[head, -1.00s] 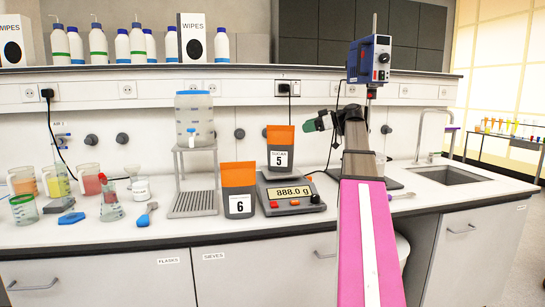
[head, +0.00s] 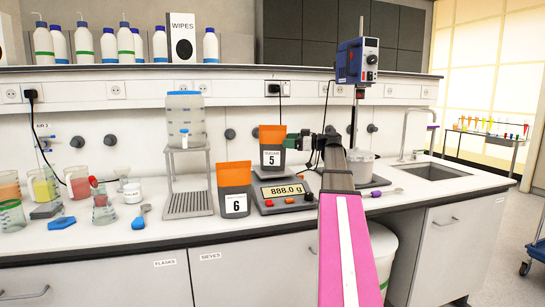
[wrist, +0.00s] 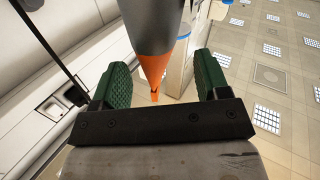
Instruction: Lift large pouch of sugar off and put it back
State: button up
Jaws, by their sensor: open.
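The sugar pouch (head: 271,150), grey with an orange top and labelled 5, stands upright on the scale (head: 285,193), whose display reads 888.0 g. My gripper (head: 310,143) is just right of the pouch at about the height of its upper part, with its jaws towards it. In the wrist view, the green fingers (wrist: 160,78) are spread apart. The pouch (wrist: 150,28) shows between and beyond them, with no visible grip on it. I cannot tell how far it reaches between the fingers.
A second grey and orange pouch, labelled 6 (head: 235,190), stands close left of the scale. A metal stand (head: 189,203) with a clear tank (head: 186,118) is further left. A stirrer (head: 357,62) and a white beaker (head: 360,168) are behind my arm. The sink (head: 435,171) is at the right.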

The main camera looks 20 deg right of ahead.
aim_at(278, 139)
jog(key=x, duration=0.5)
jog(key=shift+a, duration=0.1)
jog(key=shift+r, duration=0.1)
grip_shut()
